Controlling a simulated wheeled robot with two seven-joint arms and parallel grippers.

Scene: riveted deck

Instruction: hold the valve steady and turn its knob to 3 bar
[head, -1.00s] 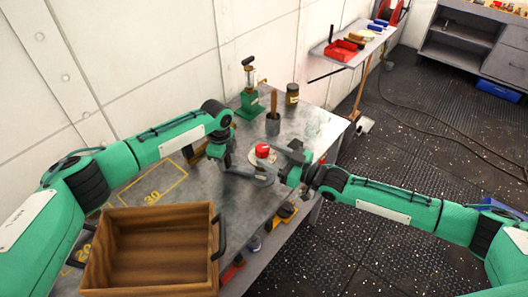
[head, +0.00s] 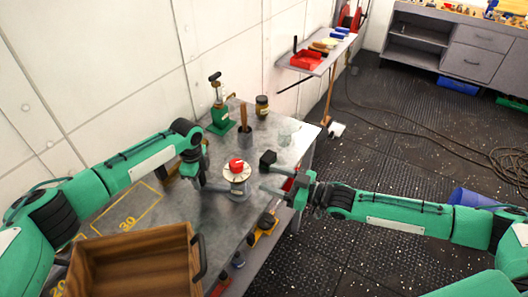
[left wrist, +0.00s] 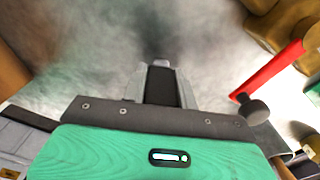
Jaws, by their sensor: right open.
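The valve stands on the grey table, with a red knob (head: 236,164) on a pale round dial (head: 236,174) and a grey body (head: 238,191) below. The dial marks are too small to read. My left gripper (head: 212,186) is low at the valve's left side; whether it touches the body is unclear.
A wooden crate (head: 135,262) stands at the table's front left. Yellow and dark items (head: 262,226) lie along the lower front.

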